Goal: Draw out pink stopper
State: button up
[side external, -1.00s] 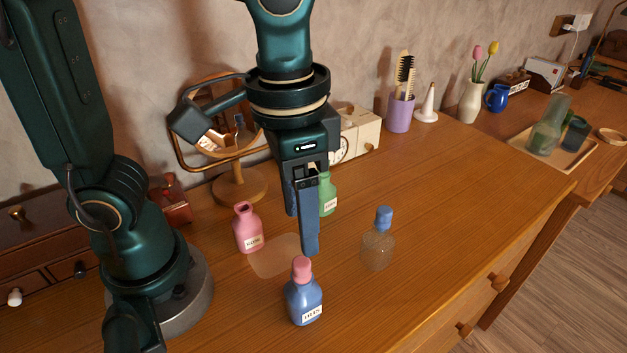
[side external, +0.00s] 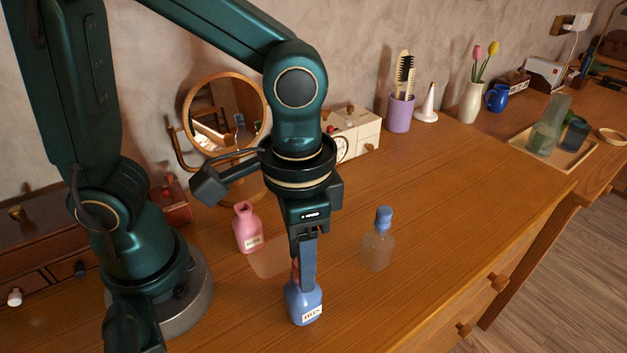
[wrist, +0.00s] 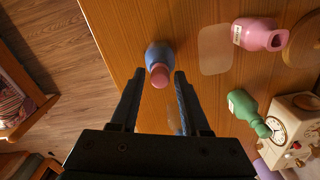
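The pink stopper (wrist: 160,76) sits in the neck of the blue bottle (side external: 304,304), which stands upright on the desk; the bottle also shows in the wrist view (wrist: 158,54). My gripper (side external: 303,275) points down over this bottle. In the wrist view my gripper (wrist: 160,74) is open, with one finger on each side of the stopper and visible gaps between. In the side view the fingers hide most of the stopper. I cannot tell exactly how far down the fingertips reach beside it.
An open pink bottle (side external: 248,230) stands left of my gripper, and a clear bottle (side external: 377,252) with a blue stopper (side external: 383,217) stands right. A green bottle (wrist: 247,112) shows in the wrist view. A pale mat (wrist: 214,50) lies nearby.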

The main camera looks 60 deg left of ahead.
grip_shut()
jog(key=shift+r, duration=0.15)
